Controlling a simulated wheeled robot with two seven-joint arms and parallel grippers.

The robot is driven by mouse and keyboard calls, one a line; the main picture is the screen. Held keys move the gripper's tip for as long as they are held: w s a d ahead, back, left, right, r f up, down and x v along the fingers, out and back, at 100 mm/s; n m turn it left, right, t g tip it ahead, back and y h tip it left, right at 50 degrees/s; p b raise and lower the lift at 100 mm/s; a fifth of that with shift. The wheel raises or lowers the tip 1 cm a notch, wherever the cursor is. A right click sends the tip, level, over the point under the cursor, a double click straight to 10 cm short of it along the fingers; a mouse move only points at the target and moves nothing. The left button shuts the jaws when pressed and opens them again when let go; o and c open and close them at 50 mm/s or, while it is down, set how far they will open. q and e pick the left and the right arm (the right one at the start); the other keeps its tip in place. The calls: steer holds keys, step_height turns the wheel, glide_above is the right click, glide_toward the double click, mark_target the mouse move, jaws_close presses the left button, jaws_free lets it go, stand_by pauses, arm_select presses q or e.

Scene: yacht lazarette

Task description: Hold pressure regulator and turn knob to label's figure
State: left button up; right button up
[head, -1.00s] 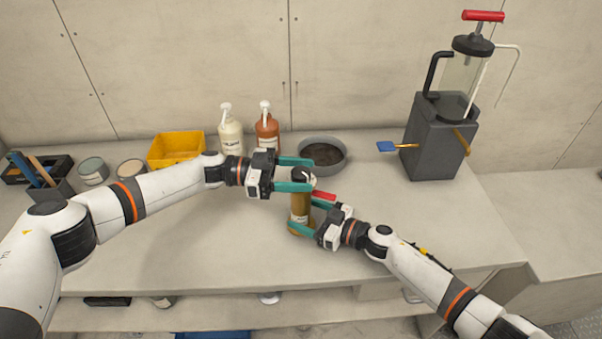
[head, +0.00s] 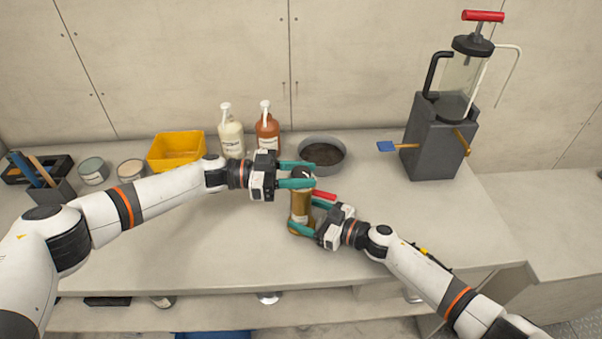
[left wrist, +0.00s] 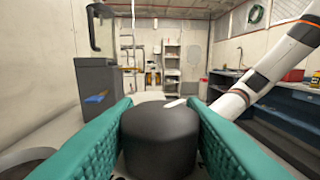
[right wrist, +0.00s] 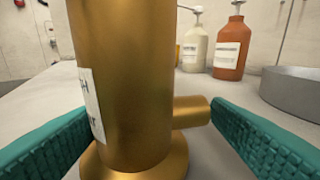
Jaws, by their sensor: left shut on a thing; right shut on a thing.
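The pressure regulator (head: 301,212) is a brass cylinder standing upright on the worktop, with a flared foot and a side stub. It fills the middle of the right wrist view (right wrist: 125,90). A white label (right wrist: 91,105) shows edge-on there, with only parts of letters visible. My right gripper (head: 306,215) is shut on the regulator's body from the right. The dark knob (left wrist: 160,135) on top sits between the teal fingers of my left gripper (left wrist: 160,140), which is shut on it. A white mark shows on the knob's top.
A grey round pan (head: 337,169) stands just behind the regulator. White (head: 231,138) and orange (head: 267,137) pump bottles and a yellow bin (head: 176,151) stand along the back. A grey pump stand (head: 433,150) is at right. The worktop front left is clear.

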arm_select(q)
steer(key=n+t+y, duration=0.1)
steer(key=n+t, duration=0.2)
steer(key=t, duration=0.2)
steer(key=n+t+y, duration=0.1)
steer(key=n+t, duration=0.2)
steer(key=t, duration=0.1)
steer(key=shift+s+d+n+t, duration=0.1)
steer(key=shift+s+n+t, duration=0.1)
steer(key=shift+n+t, duration=0.15)
steer(key=n+t+y, duration=0.3)
steer(key=t, duration=0.1)
steer(key=shift+d+t, duration=0.1)
steer(key=shift+t, duration=0.25)
arm_select(e)
steer(key=shift+a, duration=0.1)
arm_select(q)
steer(key=shift+w+r+n+t+y, duration=0.1)
steer(key=shift+n+t+y, duration=0.4)
steer(key=shift+n+y, duration=0.2)
steer(key=shift+w, duration=0.1)
steer(key=o, duration=1)
steer(key=shift+a+y, duration=0.2)
steer(key=shift+y, duration=0.1)
